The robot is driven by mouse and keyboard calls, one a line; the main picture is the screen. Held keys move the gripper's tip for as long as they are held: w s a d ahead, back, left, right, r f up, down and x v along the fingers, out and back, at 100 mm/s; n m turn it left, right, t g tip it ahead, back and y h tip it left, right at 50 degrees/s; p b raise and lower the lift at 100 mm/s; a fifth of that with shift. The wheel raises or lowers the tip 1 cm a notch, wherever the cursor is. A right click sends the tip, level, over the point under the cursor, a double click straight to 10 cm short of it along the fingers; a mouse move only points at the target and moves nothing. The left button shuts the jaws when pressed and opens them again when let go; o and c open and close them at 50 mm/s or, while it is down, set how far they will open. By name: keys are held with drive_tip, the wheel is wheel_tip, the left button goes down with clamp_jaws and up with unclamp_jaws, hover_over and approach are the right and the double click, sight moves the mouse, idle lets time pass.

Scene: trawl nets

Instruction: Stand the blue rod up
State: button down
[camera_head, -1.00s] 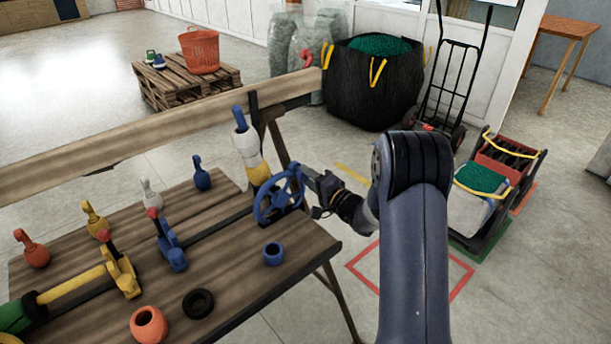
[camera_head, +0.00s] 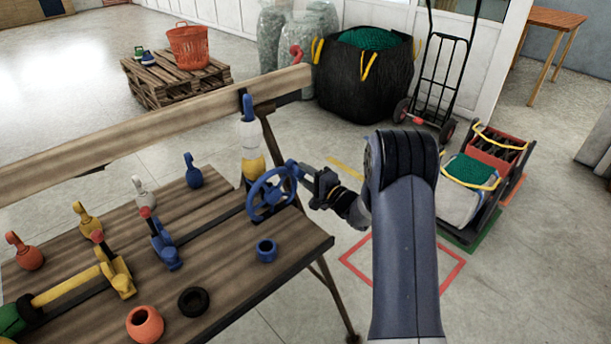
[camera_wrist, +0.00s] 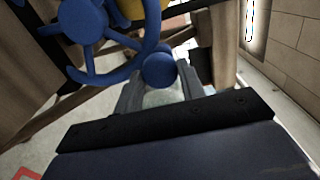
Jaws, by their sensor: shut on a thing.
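The blue-tipped rod (camera_head: 249,140), with white and yellow bands below its tip, stands nearly upright at the back of the bench, behind the blue handwheel (camera_head: 270,193). Its foot is hidden behind the wheel. My gripper (camera_head: 306,174) is shut on the wheel's blue knob, at the wheel's right side. In the wrist view the round knob (camera_wrist: 158,68) sits between my two fingers, and the wheel's rim (camera_wrist: 115,77) and spokes show beyond it. A blue lever clamp (camera_head: 163,246) stands on the bench, left of the wheel.
The wooden bench (camera_head: 225,238) holds a lying yellow rod (camera_head: 68,287), a yellow clamp (camera_head: 118,275), several coloured pegs, a blue ring (camera_head: 266,250), a black ring (camera_head: 193,301) and an orange pot (camera_head: 145,324). A beam (camera_head: 130,127) runs behind.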

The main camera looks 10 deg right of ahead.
drive_tip(key=shift+d+f, duration=0.1)
drive_tip(key=c, duration=0.9)
unclamp_jaws()
drive_tip(key=b+v, duration=0.1)
drive_tip(key=v, duration=0.9)
drive_tip(key=shift+s+d, duration=0.25)
drive_tip(key=shift+s, duration=0.1)
drive_tip(key=p+x, duration=0.1)
drive_tip(key=x, duration=1)
drive_tip(key=shift+s+a, duration=0.1)
